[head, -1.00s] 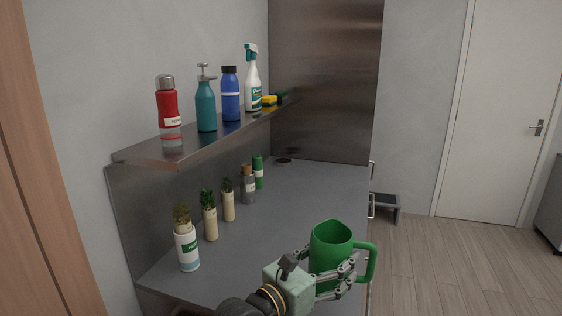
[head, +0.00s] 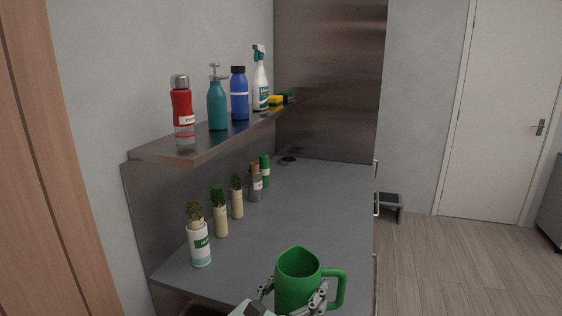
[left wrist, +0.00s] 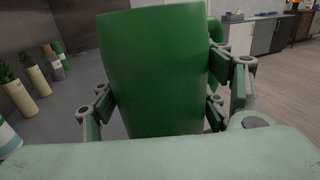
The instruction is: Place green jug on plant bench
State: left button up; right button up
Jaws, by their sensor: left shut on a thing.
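The green jug (head: 296,280) is at the bottom of the head view, upright, with its handle to the right. My left gripper (head: 292,300) is shut around the jug's body. In the left wrist view the jug (left wrist: 155,70) fills the middle, between the fingers of my left gripper (left wrist: 165,105). The grey bench top (head: 300,205) with potted plants along its left side lies behind and left of the jug. Whether the jug's base touches the bench is hidden. My right gripper is not in view.
Small potted plants (head: 220,220) and bottles (head: 255,185) line the wall side of the bench. A metal shelf (head: 165,150) with a red bottle (head: 183,105), a spray bottle (head: 260,80) and others hangs above. The middle and right of the bench are clear.

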pick_arm(q)
jog(key=s+a+f+n+t+y, duration=0.1)
jog(key=s+a+f+n+y, duration=0.1)
jog(key=s+a, duration=0.4)
jog(key=s+a+f+n+t+y, duration=0.1)
jog(key=s+a+f+n+y, duration=0.1)
jog(key=s+a+y, duration=0.3)
jog(key=s+a+f+n+t+y, duration=0.1)
jog(key=s+a+f+n+y, duration=0.1)
jog(key=s+a, duration=0.5)
jog(key=a+n+y, duration=0.1)
jog(key=a, duration=0.3)
jog(key=shift+a+f+y, duration=0.2)
jog(key=shift+f+y, duration=0.1)
jog(key=shift+f, duration=0.05)
jog(key=shift+d, duration=0.1)
